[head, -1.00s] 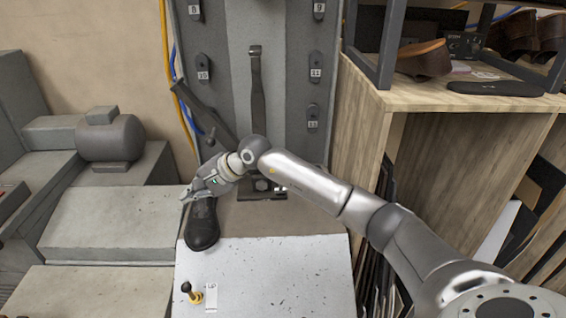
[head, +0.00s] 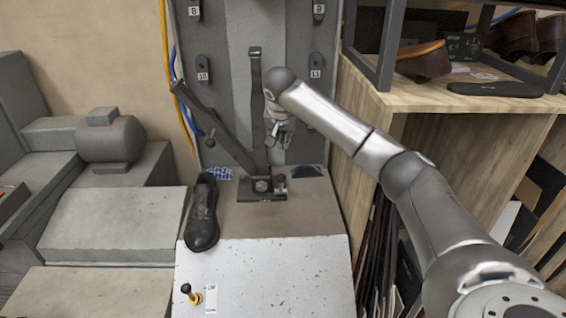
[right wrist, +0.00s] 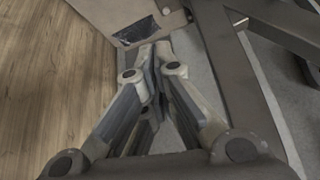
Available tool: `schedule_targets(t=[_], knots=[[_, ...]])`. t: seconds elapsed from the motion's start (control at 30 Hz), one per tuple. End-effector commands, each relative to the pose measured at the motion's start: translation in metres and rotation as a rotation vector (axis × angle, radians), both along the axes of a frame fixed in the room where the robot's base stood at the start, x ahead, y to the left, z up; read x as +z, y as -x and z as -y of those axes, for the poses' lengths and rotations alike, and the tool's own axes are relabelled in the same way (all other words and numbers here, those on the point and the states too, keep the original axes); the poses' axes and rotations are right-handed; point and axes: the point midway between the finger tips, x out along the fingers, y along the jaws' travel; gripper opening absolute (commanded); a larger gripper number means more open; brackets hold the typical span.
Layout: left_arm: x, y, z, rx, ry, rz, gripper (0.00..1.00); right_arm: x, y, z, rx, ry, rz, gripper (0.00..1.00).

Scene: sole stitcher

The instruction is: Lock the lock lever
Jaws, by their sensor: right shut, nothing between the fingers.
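The machine in the head view has a dark upright bar (head: 256,95) and a slanted dark lever arm (head: 222,140) with a small ball knob (head: 210,142). They come down to a dark base bracket (head: 262,187) on the bench. I cannot tell for certain which part is the lock lever. My right gripper (head: 279,141) is shut and empty, just right of the upright bar, with its fingers pointing down. In the right wrist view its fingertips (right wrist: 157,48) are close together, and a dark bar (right wrist: 235,70) runs beside them on the right. My left gripper is not in view.
A black shoe (head: 203,215) lies left of the bracket. A wooden shelf (head: 470,100) with shoes is close on the right. Numbered holders line the grey back panel.

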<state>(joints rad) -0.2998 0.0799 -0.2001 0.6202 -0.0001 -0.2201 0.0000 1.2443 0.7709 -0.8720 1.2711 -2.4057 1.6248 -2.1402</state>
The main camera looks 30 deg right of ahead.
Motion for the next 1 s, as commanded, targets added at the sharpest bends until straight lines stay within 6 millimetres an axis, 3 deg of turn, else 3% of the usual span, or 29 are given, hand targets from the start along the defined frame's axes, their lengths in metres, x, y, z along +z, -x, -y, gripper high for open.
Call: schedule_targets(t=[0.17,0.7,1.0], knots=[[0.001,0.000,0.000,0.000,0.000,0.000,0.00,-0.009,-0.004,0.003,-0.001,-0.002,-0.001,0.00],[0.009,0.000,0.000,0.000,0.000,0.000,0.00,-0.087,-0.040,0.030,0.000,-0.004,-0.002,0.00],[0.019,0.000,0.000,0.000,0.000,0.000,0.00,-0.092,-0.020,0.013,0.003,-0.002,-0.001,0.00]])
